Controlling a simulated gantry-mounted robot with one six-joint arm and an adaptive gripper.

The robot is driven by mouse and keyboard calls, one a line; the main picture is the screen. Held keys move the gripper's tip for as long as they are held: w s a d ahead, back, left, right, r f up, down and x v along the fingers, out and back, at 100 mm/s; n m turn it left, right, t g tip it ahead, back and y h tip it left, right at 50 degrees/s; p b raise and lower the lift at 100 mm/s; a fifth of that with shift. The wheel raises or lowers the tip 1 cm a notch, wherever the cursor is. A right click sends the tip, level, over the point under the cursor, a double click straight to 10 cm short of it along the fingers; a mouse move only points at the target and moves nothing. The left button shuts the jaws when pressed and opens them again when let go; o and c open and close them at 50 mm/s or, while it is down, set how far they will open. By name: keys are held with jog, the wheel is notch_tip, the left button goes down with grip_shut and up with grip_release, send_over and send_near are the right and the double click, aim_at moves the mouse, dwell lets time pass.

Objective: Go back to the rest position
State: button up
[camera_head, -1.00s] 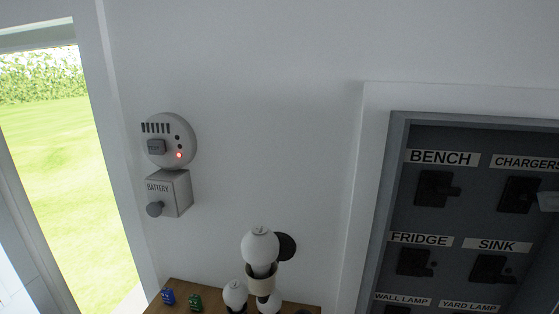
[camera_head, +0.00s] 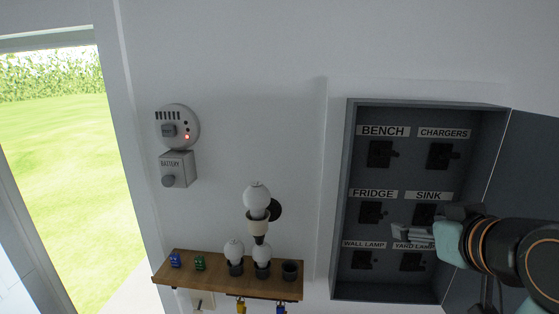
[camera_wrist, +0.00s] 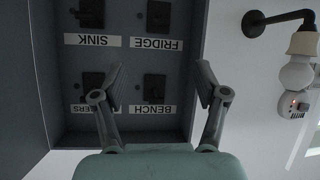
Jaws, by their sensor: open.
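My gripper (camera_head: 400,235) is at the right in the head view, in front of the lower part of the open breaker panel (camera_head: 341,225). It partly covers the SINK and YARD LAMP area. In the wrist view my gripper (camera_wrist: 158,82) has its two fingers spread wide with nothing between them. The panel shows upside down there, with the FRIDGE switch (camera_wrist: 159,16) and the BENCH switch (camera_wrist: 154,88) beyond the fingers. I cannot tell whether a finger touches the panel.
The panel door (camera_head: 530,150) stands open at the right, near my arm. A wooden shelf (camera_head: 215,283) holds bulbs and small blocks below a wall lamp (camera_head: 257,200).

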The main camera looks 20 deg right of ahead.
jog(key=w+a+f+n+y, duration=0.1)
jog(key=w+a+f, duration=0.1)
jog(key=a+f, duration=0.75)
jog(key=w+a+f+y, duration=0.1)
jog(key=w+a+f, duration=0.2)
jog(key=a+f, duration=0.65)
jog(key=s+a+f+n+y, duration=0.1)
jog(key=s+a, duration=0.3)
jog(key=a, duration=0.5)
jog(key=s+a+f+n+t+y, duration=0.1)
jog(key=s+a+f, duration=0.3)
jog(key=a, duration=0.5)
jog(key=shift+s+a+f+y, duration=0.3)
jog(key=shift+s+f, duration=0.05)
